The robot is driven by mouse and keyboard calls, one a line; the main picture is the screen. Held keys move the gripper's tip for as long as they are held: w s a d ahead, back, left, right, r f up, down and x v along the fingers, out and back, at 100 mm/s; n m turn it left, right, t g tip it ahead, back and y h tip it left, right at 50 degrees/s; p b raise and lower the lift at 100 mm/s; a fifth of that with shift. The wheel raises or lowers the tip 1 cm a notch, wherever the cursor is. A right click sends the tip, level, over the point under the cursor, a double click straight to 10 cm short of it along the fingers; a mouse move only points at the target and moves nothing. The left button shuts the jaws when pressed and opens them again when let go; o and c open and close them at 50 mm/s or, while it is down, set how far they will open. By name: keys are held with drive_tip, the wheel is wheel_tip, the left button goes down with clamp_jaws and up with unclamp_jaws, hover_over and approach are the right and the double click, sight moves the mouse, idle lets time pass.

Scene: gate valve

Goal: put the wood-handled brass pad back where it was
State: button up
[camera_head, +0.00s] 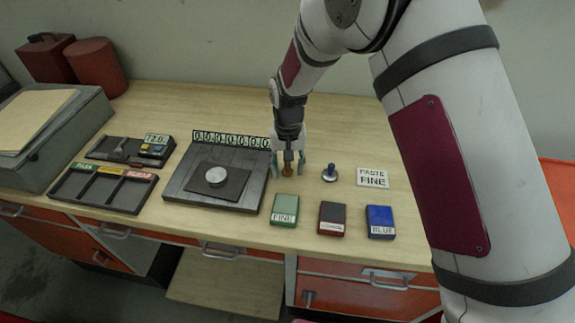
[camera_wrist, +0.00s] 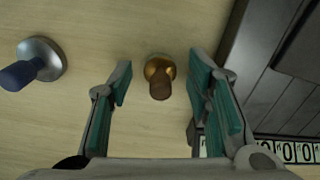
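The wood-handled brass pad (camera_wrist: 160,76) stands on the table between the two spread fingers of my gripper in the wrist view. Its brown wooden handle points toward the camera and its brass base shows behind it. In the head view the pad (camera_head: 287,170) shows small between the fingers. My gripper (camera_head: 288,172) points down over it, and it also shows in the wrist view (camera_wrist: 160,90). The fingers are open, with a gap on both sides of the pad. The gap looks smaller on the right.
A blue-handled metal pad (camera_head: 329,174) stands just right of my gripper. A dark plate fixture (camera_head: 178,190) with a number strip (camera_head: 232,139) is close on the left. Green (camera_head: 285,209), dark red (camera_head: 332,218) and blue (camera_head: 380,221) boxes line the front. A "PASTE FINE" card (camera_head: 372,177) lies right.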

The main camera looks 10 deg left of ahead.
drive_tip(key=shift+r, duration=0.1)
wheel_tip(320, 180, up, 12)
drive_tip(key=b, duration=0.1)
drive_tip(key=shift+b, duration=0.4)
drive_tip(key=shift+r, duration=0.1)
drive_tip(key=s+d+r+m+t, duration=0.1)
drive_tip(key=s+d+r, duration=0.2)
drive_tip(key=d+r, duration=0.45)
drive_tip(key=s+d+r+t, duration=0.1)
drive_tip(key=s+d+r, duration=0.1)
drive_tip(key=d+r, duration=0.6)
drive_tip(key=s+d+r+m+t, duration=0.1)
drive_tip(key=s+d+r+t, duration=0.2)
drive_tip(key=s+d, duration=1.2)
drive_tip(key=s, duration=0.2)
drive_tip(key=shift+s+d+m+t, duration=0.15)
drive_tip(key=shift+s+m+t, duration=0.15)
drive_tip(key=shift+s, duration=0.05)
